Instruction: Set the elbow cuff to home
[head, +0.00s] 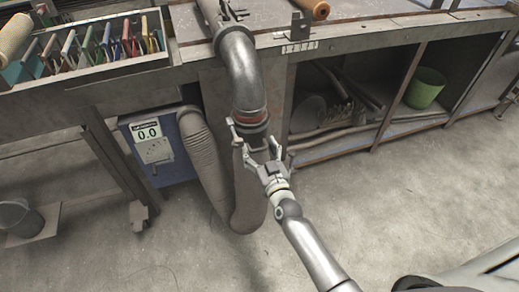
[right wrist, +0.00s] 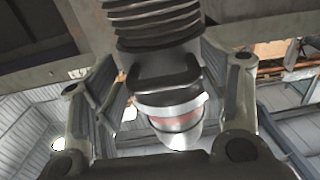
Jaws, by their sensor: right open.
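The grey elbow (head: 240,62) curves down from the bench edge in the head view. Its lower end has a red band (head: 250,113) and a dark cuff (head: 254,128). My right gripper (head: 258,142) is open at this lower end, with a finger on each side. In the right wrist view, the dark ribbed part (right wrist: 152,28), the dark cuff piece (right wrist: 163,78) and the red-banded pipe end (right wrist: 175,118) show between the spread fingers. I cannot tell whether the fingers touch the cuff. My left gripper is out of view.
A blue-sided box with a 0.0 display (head: 148,133) and a thick ribbed hose (head: 205,165) stand left of the elbow. A numbered plate (head: 298,47) is on the bench edge. A green bin (head: 425,88) sits on the shelf at right. The floor in front is clear.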

